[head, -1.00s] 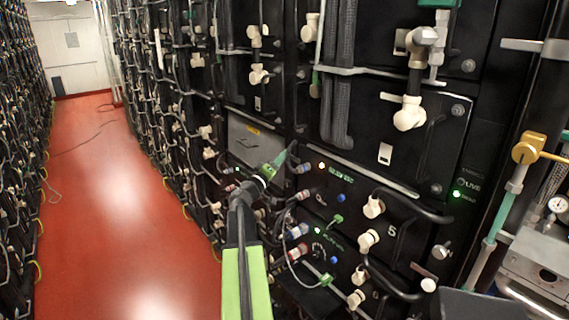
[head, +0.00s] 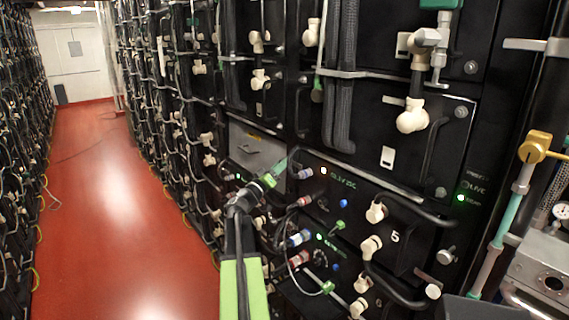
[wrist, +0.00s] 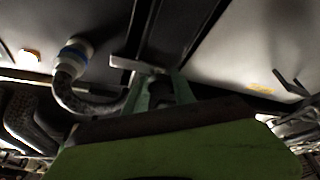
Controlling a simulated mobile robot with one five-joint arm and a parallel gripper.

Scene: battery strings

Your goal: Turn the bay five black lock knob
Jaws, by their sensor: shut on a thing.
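The bay five panel (head: 397,255) is black, marked with a white 5, with cream-coloured elbow connectors and black cables. My gripper (head: 279,168) reaches the rack front just left of this panel, beside a grey drawer-like plate (head: 255,150). In the wrist view its green fingers (wrist: 160,92) are closed around a small dark thing, which seems to be the black lock knob. The fingers and shadow hide most of it, so its turn angle cannot be told. In the head view my gripper hides the knob.
A white-and-blue hose fitting (wrist: 73,54) with a braided hose is close left of my fingers. Connectors and looping cables crowd the rack right of my arm. A yellow-capped pipe (head: 535,147) stands at far right. The red aisle floor (head: 110,220) is open at left.

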